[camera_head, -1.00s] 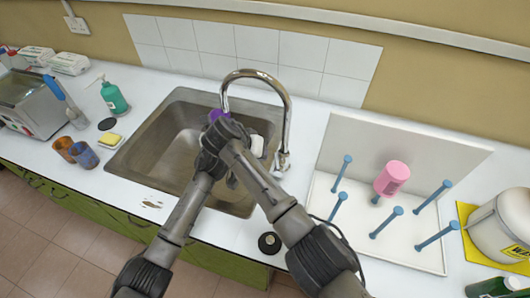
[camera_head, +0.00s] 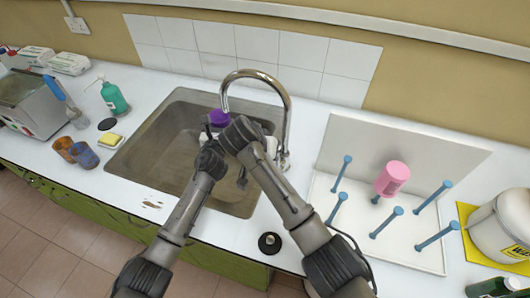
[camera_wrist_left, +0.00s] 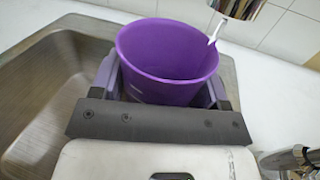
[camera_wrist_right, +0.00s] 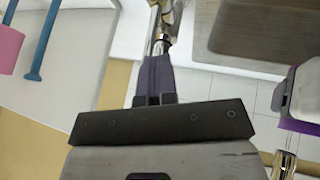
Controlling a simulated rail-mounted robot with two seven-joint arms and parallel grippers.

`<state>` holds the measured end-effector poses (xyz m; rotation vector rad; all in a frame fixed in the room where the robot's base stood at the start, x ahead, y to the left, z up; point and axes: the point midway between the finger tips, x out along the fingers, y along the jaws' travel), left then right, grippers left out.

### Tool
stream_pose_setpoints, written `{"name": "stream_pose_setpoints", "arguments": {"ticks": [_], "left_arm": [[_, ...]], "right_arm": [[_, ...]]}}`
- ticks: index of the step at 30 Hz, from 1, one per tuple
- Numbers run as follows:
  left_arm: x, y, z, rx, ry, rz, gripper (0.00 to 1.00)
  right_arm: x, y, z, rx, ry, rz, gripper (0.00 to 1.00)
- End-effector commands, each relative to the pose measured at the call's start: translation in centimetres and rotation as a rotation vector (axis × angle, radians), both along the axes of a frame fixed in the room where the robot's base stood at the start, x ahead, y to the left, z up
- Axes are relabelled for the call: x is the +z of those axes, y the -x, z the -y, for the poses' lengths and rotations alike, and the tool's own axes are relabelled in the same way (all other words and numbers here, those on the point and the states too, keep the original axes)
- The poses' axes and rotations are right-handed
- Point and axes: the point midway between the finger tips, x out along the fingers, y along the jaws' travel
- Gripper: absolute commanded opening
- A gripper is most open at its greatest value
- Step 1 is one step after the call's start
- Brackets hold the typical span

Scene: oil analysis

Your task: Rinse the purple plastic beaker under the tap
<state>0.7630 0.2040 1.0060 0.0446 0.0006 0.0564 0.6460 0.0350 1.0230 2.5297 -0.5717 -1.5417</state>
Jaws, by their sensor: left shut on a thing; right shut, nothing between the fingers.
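The purple plastic beaker (camera_head: 219,117) is over the sink (camera_head: 150,150), under the tap spout (camera_head: 225,95). My left gripper (camera_wrist_left: 160,80) is shut on the beaker (camera_wrist_left: 168,65), one finger on each side, its mouth upward. In the left wrist view a thin white streak (camera_wrist_left: 214,32), which looks like water, drops from the tap to the beaker's far rim. My right gripper (camera_wrist_right: 155,78) is shut and empty, with its fingertips close to chrome tap parts (camera_wrist_right: 165,28). I cannot tell whether they touch. My wrists partly hide both grippers in the head view.
Orange and blue cups (camera_head: 84,155), a sponge (camera_head: 109,140) and a green soap bottle (camera_head: 114,98) stand left. My arms are close together above the sink.

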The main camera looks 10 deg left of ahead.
Motion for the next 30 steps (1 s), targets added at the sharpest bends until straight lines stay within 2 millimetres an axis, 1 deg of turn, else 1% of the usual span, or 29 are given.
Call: {"name": "stream_pose_setpoints", "arguments": {"ticks": [3,8,22,26,30], "left_arm": [[0.1,0.0,0.0,0.0,0.0,0.001,0.46],[0.1,0.0,0.0,0.0,0.0,0.001,0.46],[0.1,0.0,0.0,0.0,0.0,0.001,0.46],[0.1,0.0,0.0,0.0,0.0,0.001,0.46],[0.1,0.0,0.0,0.0,0.0,0.001,0.46]], "right_arm": [[0.0,0.2,0.7,-0.002,-0.085,0.017,0.0],[0.1,0.2,1.2,-0.004,-0.16,0.035,0.0],[0.2,0.2,1.3,-0.007,-0.171,0.04,0.0],[0.2,0.1,0.4,-0.006,-0.173,0.038,0.0],[0.3,0.1,-1.8,-0.002,-0.176,0.039,0.0]]}}
